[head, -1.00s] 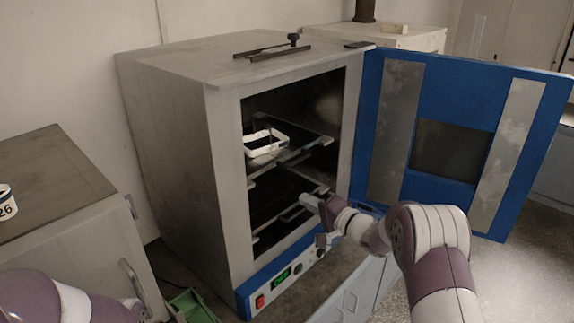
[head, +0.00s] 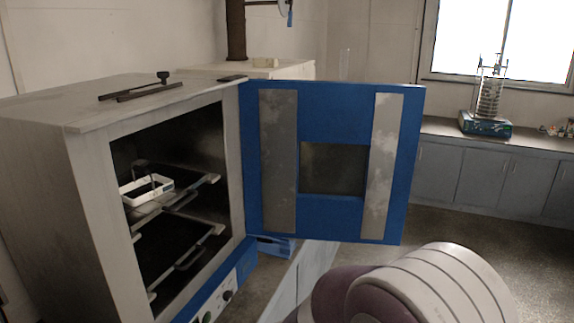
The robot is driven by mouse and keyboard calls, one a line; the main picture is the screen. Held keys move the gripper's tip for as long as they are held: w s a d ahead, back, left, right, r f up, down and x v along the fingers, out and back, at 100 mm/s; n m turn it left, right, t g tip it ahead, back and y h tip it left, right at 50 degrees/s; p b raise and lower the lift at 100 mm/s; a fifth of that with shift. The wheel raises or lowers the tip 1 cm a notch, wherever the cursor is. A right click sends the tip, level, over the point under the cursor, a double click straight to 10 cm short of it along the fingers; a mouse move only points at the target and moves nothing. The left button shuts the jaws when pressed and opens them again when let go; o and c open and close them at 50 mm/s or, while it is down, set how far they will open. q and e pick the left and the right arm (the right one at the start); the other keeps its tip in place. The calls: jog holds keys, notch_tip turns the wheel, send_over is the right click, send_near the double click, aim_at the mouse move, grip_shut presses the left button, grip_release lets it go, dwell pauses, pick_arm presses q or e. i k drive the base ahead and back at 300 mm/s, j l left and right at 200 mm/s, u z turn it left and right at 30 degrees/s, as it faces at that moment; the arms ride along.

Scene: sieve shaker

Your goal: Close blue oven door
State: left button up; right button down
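The blue oven door (head: 335,107) stands wide open, hinged at the right side of the oven front, with its inner face and small dark window toward me. The grey metal oven (head: 95,175) is at the left, its dark chamber open to view. A white tray (head: 158,195) sits on an upper rack inside. One of my arms fills the bottom right of the view, below the door and apart from it in the picture. Neither of my grippers shows.
Metal handle-like tools (head: 140,92) lie on the oven top. A pale cabinet (head: 300,70) stands behind the door. A sieve shaker (head: 487,110) stands on the far counter at the right. Open floor (head: 480,235) lies right of the door.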

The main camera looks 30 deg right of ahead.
aim_at(294, 187)
jog(key=i+l, duration=0.15)
jog(key=l, duration=0.45)
jog(key=i+l+u, duration=0.15)
jog(key=l, duration=1)
jog(key=i+l+u, duration=0.1)
jog(key=l, duration=0.5)
jog(key=i+l, duration=0.15)
jog(key=l, duration=0.45)
jog(key=i+l+u, duration=0.15)
jog(key=l+u, duration=0.2)
jog(key=l, duration=0.7)
jog(key=l+u, duration=0.3)
jog(key=l, duration=0.8)
